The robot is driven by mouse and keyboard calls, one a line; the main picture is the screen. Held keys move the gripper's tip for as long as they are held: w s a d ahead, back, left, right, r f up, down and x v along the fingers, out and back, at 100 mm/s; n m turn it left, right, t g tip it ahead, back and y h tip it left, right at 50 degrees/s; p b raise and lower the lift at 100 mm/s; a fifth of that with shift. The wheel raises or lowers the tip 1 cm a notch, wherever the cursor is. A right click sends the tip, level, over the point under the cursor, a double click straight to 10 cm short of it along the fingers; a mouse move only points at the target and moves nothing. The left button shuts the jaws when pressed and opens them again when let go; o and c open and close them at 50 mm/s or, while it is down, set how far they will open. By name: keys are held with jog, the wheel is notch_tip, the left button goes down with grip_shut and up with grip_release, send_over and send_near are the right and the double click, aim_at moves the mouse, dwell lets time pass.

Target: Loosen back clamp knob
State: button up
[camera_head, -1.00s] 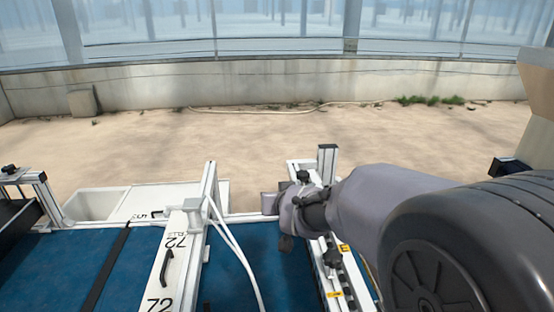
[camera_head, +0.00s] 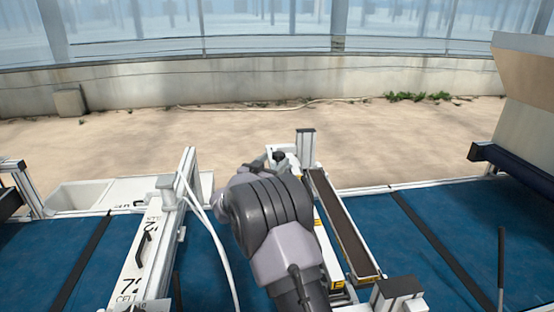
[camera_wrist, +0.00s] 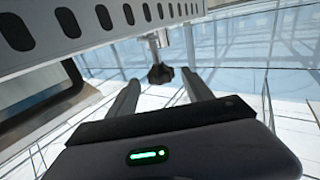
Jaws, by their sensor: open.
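A dark clamp knob (camera_wrist: 160,74) hangs on a light stem in the wrist view, straight ahead. My gripper (camera_wrist: 164,86) is open, with one finger on each side of the knob's line in that view. I cannot tell whether the fingertips reach the knob. In the head view, a black knob (camera_head: 279,156) shows at the far end of the right-hand rail assembly, beside a short upright post (camera_head: 305,146). My wrist hides most of the gripper and the near part of the assembly there.
A slotted metal rail (camera_wrist: 75,28) runs close above my gripper in the wrist view. In the head view, a white numbered crossbar (camera_head: 138,250) with white hoses stands to the left. Blue belt (camera_head: 395,235) spreads right of a long dark strip (camera_head: 342,222).

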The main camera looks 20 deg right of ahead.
aim_at(278, 158)
jog(key=x, duration=0.4)
jog(key=shift+w+d, duration=0.1)
jog(key=shift+w, duration=0.05)
jog(key=shift+c, duration=0.2)
grip_shut()
jog(key=n+t+y+b, duration=0.1)
jog(key=b, duration=0.2)
jog(key=n+t+y+b, duration=0.2)
jog(key=b, duration=0.1)
jog(key=shift+f, duration=0.35)
jog(key=shift+r+n+t+y+b, duration=0.2)
jog(key=shift+n+t+y+b, duration=0.4)
jog(key=shift+y+b, duration=0.4)
jog(key=shift+r+y, duration=0.15)
jog(key=shift+y, duration=0.15)
